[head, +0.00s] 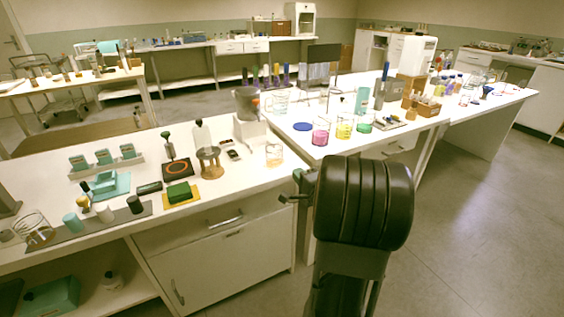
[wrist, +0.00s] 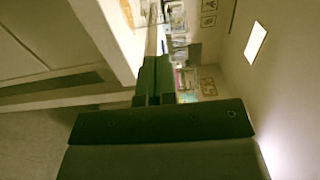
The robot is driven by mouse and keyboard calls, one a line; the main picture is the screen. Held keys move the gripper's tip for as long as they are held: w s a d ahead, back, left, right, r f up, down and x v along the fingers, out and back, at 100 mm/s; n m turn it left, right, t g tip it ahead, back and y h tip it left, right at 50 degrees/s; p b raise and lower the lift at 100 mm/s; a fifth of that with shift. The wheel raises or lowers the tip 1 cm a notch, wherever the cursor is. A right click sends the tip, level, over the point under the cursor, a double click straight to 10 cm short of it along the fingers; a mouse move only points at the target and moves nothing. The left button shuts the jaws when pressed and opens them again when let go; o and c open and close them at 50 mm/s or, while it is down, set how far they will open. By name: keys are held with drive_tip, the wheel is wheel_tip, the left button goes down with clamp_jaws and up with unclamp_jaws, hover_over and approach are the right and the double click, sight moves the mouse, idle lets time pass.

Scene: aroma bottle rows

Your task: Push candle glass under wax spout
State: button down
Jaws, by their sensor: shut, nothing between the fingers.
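A clear glass (head: 274,154) with an orange tint near its base, likely the candle glass, stands upright near the right end of the near white counter (head: 234,190). Just behind and left of it is a dark grey pot (head: 247,103) on a white stand (head: 248,132), likely the wax dispenser; its spout is too small to make out. My gripper (wrist: 153,65) is shut and empty in the wrist view. In the head view my dark arm hangs in front of the counter's right end, with the gripper apart from the glass. The wrist view does not clearly show the glass.
A green block (head: 179,192) lies nearer the front edge. A second counter with colored jars (head: 320,136) adjoins at right. Floor (head: 465,240) is free at right.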

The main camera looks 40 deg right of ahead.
sight(279, 154)
drive_tip(key=w, duration=0.3)
drive_tip(key=w+d+b, duration=0.1)
drive_tip(key=w, duration=0.3)
drive_tip(key=w+b, duration=0.1)
drive_tip(key=w, duration=0.3)
drive_tip(key=shift+w+d, duration=0.1)
drive_tip(key=shift+d, duration=0.2)
drive_tip(key=shift+w, duration=0.1)
